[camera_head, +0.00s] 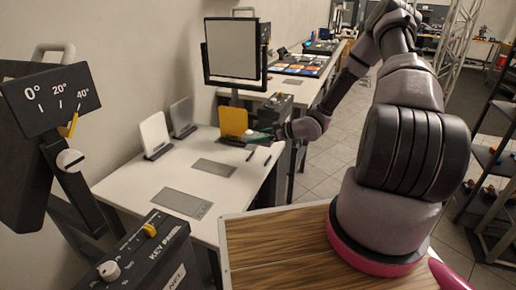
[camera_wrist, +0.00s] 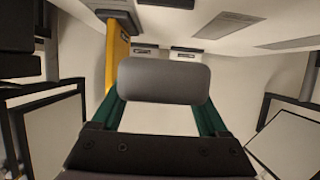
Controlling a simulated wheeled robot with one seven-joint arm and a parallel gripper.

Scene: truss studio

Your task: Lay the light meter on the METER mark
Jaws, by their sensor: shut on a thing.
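My gripper (camera_head: 262,134) is over the far right part of the white table, close in front of the yellow panel. In the wrist view its two green fingers (camera_wrist: 163,108) are shut on a dark grey rounded block (camera_wrist: 163,82), which appears to be the light meter. Its display side does not show. In the head view it cannot be made out clearly. Two flat grey rectangles lie on the table, one farther (camera_head: 214,167) and one nearer (camera_head: 181,203). Their lettering is too small to read, so I cannot tell which is the METER mark.
The yellow panel (camera_head: 233,122) stands upright beside my gripper. A grey panel (camera_head: 181,115) and a white panel (camera_head: 155,134) stand in holders along the wall side. Two small dark sticks lie near the table's right edge. The table (camera_head: 150,190) is clear around the rectangles.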

